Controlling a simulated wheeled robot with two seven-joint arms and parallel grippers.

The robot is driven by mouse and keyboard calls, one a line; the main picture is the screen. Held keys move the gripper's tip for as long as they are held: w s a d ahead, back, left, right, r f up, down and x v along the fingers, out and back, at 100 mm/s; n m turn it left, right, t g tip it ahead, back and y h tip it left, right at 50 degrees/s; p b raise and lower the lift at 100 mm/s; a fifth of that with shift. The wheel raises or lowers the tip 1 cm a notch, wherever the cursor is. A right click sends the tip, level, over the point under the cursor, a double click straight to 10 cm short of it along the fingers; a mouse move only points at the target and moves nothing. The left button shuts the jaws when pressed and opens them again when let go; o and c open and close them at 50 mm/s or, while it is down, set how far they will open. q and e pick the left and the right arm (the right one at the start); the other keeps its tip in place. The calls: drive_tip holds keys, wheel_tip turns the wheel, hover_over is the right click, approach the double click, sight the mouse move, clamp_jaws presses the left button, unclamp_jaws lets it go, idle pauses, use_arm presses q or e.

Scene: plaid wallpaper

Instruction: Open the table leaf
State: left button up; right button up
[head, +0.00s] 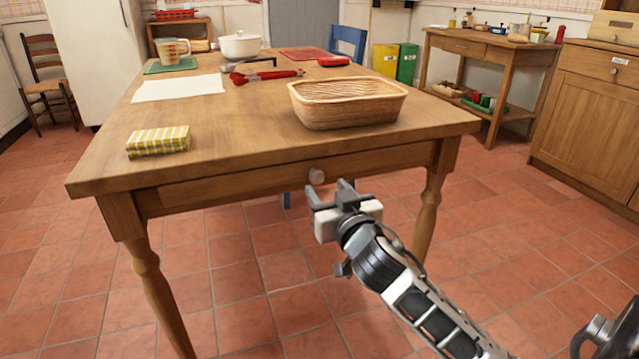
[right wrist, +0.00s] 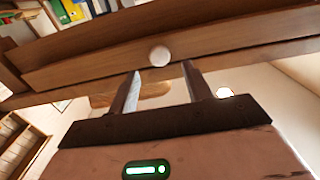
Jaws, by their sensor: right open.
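The wooden table (head: 240,105) stands in front of me in the head view, with a leaf or drawer front (head: 250,187) under its near edge. A round pale knob (head: 316,176) sits on that front. My right gripper (head: 329,190) is open, just below and in front of the knob, with nothing between its fingers. In the right wrist view the knob (right wrist: 159,56) shows above the gap between the two fingertips (right wrist: 160,72), apart from them. The front looks flush with the table frame. My left gripper is not in view.
On the tabletop are a wicker basket (head: 348,103), a yellow checked cloth (head: 158,140), white paper (head: 180,88), red-handled tools (head: 266,76) and a white pot (head: 240,45). Table legs (head: 428,215) stand on both sides. The tiled floor before the table is clear.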

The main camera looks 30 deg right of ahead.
sight(318, 177)
drive_tip(key=x, duration=0.4)
drive_tip(key=shift+w+b, duration=0.1)
drive_tip(key=shift+b, duration=0.2)
drive_tip(key=shift+w+d, duration=0.1)
drive_tip(key=shift+w, duration=0.35)
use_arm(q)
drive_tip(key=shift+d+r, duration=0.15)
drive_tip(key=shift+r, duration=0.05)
